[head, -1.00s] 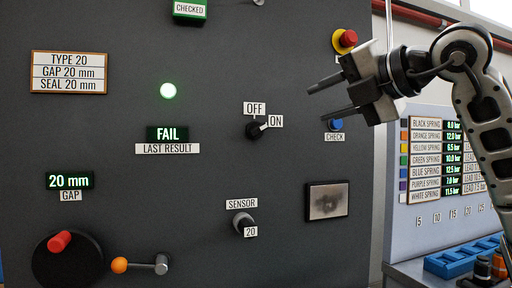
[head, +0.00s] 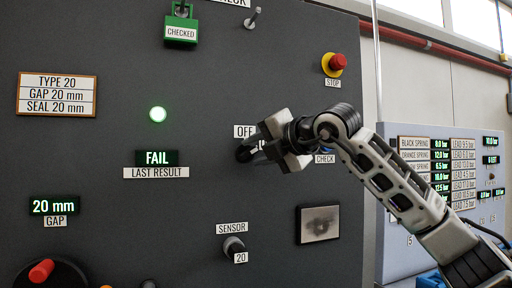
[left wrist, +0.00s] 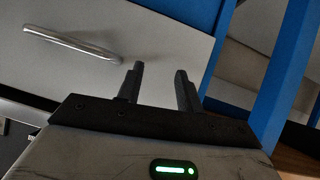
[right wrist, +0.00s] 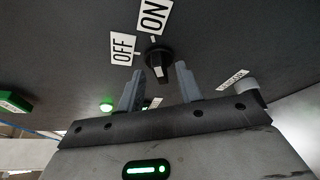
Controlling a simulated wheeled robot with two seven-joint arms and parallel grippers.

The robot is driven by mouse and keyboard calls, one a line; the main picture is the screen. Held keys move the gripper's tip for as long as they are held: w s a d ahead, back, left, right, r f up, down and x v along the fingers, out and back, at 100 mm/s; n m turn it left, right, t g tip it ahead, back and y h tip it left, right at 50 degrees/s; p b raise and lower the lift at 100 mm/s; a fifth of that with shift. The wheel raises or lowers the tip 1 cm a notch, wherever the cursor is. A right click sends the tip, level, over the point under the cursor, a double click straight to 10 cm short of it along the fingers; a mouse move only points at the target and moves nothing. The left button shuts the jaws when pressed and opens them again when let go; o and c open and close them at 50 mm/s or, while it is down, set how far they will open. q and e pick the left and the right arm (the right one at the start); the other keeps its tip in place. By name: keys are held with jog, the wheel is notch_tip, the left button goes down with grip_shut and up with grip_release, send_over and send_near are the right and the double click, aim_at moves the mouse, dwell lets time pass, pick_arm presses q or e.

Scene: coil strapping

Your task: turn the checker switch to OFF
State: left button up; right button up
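The checker switch is a black knob (right wrist: 158,62) on the dark panel, seen in the right wrist view. Its white mark points at the ON label (right wrist: 154,16); the OFF label (right wrist: 123,48) is beside it. In the head view the OFF label (head: 244,131) shows, while my right gripper (head: 254,150) hides most of the switch and the ON label. In the right wrist view my right gripper (right wrist: 159,77) is open, with the knob just beyond and between its fingertips. Contact cannot be told. My left gripper (left wrist: 160,72) is open and empty, away from the panel.
The panel also holds a red stop button (head: 337,62), a sensor knob (head: 233,246), a FAIL display (head: 157,158) and a green CHECKED lock (head: 181,28). A board of spring readouts (head: 440,165) stands at the right. A pale surface with a metal handle (left wrist: 70,42) is near my left gripper.

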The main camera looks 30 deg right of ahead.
jog(key=shift+w+f, duration=0.1)
jog(key=shift+w, duration=0.3)
grip_shut()
